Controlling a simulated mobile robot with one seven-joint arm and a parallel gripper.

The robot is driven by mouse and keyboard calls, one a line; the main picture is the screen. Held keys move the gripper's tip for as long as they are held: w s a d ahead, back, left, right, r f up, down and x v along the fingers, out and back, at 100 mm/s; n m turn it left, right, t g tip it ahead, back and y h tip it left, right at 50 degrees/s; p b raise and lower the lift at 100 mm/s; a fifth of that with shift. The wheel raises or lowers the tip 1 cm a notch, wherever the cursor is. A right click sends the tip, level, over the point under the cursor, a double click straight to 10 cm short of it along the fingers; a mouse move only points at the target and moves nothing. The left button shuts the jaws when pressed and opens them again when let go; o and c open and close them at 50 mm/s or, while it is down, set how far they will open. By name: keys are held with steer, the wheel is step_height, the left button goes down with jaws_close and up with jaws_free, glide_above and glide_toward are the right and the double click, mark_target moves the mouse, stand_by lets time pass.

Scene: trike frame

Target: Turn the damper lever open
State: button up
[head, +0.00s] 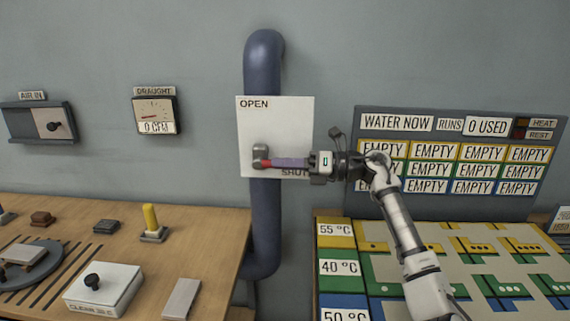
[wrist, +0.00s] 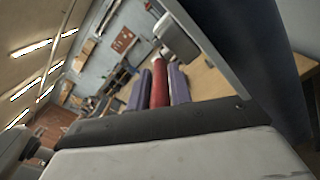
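The damper lever (head: 265,163) is a red bar on a grey hub (head: 260,152), mounted on a white plate (head: 275,125) marked OPEN at top left and SHUT at lower right. The lever points right, about level, just above the SHUT label. My gripper (head: 290,163) reaches in from the right, its purple fingers along the bar. In the wrist view the red lever (wrist: 160,85) lies between the two fingers (wrist: 160,92), which look closed against its sides. The fingers hide most of the bar in the head view.
A blue pipe (head: 264,220) runs behind the plate. A wooden bench (head: 205,240) with a yellow peg (head: 151,220) is at left. A sign board (head: 450,115) and a coloured temperature board (head: 400,260) are at right, near my arm.

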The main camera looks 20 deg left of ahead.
jaws_close()
